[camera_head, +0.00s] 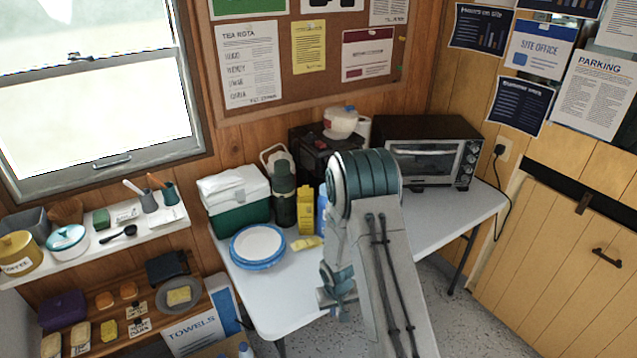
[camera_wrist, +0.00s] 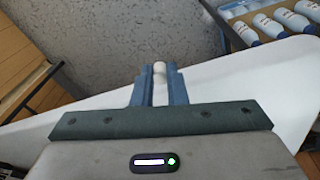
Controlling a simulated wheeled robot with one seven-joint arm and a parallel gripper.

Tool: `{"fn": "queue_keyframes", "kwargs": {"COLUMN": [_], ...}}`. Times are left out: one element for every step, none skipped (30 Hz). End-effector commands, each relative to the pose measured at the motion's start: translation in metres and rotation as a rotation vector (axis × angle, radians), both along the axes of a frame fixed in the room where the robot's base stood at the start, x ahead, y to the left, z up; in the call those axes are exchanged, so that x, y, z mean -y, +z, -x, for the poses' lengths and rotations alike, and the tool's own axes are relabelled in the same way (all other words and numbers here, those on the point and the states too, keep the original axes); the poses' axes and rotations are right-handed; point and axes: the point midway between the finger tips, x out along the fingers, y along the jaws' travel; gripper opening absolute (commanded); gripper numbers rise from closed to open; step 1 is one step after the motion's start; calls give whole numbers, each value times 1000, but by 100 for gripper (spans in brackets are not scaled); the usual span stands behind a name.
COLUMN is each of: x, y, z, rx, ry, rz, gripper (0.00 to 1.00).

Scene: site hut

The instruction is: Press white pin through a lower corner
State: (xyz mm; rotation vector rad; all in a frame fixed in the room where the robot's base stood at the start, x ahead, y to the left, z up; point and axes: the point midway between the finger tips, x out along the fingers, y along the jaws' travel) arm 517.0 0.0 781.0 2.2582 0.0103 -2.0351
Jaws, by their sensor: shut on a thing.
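My gripper (camera_wrist: 160,88) is shut on a small white pin (camera_wrist: 159,66), whose rounded head shows between the fingertips in the wrist view. In the head view my gripper (camera_head: 338,300) hangs low over the front part of the white table, and the pin cannot be made out there. The cork board (camera_head: 292,98) is on the back wall, well above and apart from my gripper. It carries a white tea rota sheet (camera_head: 250,65), a yellow sheet (camera_head: 309,47) and a red-and-white notice (camera_head: 367,55). The pin touches no sheet.
The white table (camera_head: 285,300) holds a green cool box (camera_head: 240,215), a flask (camera_head: 283,195), blue-rimmed plates (camera_head: 257,245), a yellow carton (camera_head: 306,210) and a toaster oven (camera_head: 425,155) below the board. Shelves stand at left. More notices hang on the right wall.

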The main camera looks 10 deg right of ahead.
Motion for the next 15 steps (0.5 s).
{"fn": "queue_keyframes", "kwargs": {"x": [-1,0,1,1,2,3,3,4,6,7,8,9,11,11,13], "y": [9,16,25,33,41,52,61,70,81,91,100,111,120,130,141], "z": [-16,-26,-40,-51,-61,-75,-86,-95,-107,-116,-124,-134,-141,-149,-157], "rx": [31,52,86,108,135,175,205,237,278,310,342,385,417,449,492], "ry": [21,36,60,78,97,125,148,168,198,220,240,266,286,309,332], "rz": [17,29,47,60,74,92,105,118,134,148,157,167,178,188,194], "gripper": [0,0,0,0,0,0,0,0,0,0,0,0,0,0,0]}}
